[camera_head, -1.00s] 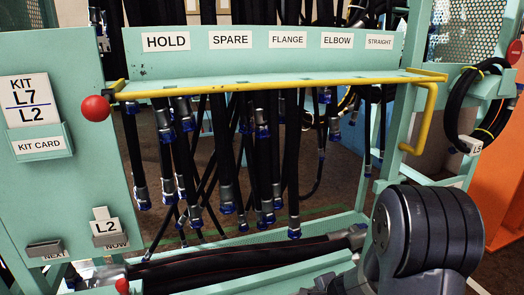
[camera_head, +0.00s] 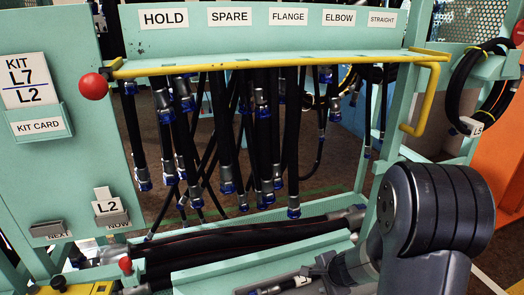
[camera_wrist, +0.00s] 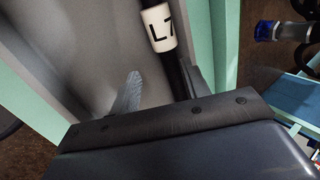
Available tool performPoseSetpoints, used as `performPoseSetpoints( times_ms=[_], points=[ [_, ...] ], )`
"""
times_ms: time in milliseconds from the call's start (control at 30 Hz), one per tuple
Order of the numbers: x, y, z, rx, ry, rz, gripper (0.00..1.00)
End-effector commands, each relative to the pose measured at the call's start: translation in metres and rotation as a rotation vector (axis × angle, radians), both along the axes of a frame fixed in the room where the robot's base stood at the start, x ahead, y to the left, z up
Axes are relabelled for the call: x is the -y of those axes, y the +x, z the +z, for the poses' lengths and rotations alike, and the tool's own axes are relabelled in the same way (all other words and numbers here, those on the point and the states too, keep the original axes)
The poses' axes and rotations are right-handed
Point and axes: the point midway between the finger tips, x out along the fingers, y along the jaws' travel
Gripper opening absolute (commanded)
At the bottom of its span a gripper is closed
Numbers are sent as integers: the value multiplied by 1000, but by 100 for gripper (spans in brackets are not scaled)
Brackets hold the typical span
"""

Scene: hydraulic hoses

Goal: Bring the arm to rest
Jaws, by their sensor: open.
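My arm (camera_head: 435,215) stands at the lower right of the head view, its dark rounded joint in front of the green rack. My gripper is open in the wrist view (camera_wrist: 160,88), its two fingers apart. A black hose with a white L7 label (camera_wrist: 160,28) lies beyond the fingers, close to the right one. No hose shows clamped between the fingers. In the head view the gripper end is low, near the tray, and mostly cut off or hidden by my arm.
Several black hoses (camera_head: 225,135) hang from the green rack behind a yellow rail (camera_head: 270,65). More hoses lie in a lower green trough (camera_head: 215,262). A red ball knob (camera_head: 93,86) ends the rail at left. A coiled hose (camera_head: 490,95) hangs at right.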

Motion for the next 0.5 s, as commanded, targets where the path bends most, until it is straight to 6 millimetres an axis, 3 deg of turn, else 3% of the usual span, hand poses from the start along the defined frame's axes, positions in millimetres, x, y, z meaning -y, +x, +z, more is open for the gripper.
performPoseSetpoints(
  times_ms=[33,100,167,500],
  points=[
    [-2,5,-15,-1,1,0,44],
    [-4,11,-19,0,1,1,44],
    [-3,10,-2,1,1,-1,44],
    [-3,9,30,0,1,-2,44]
  ],
)
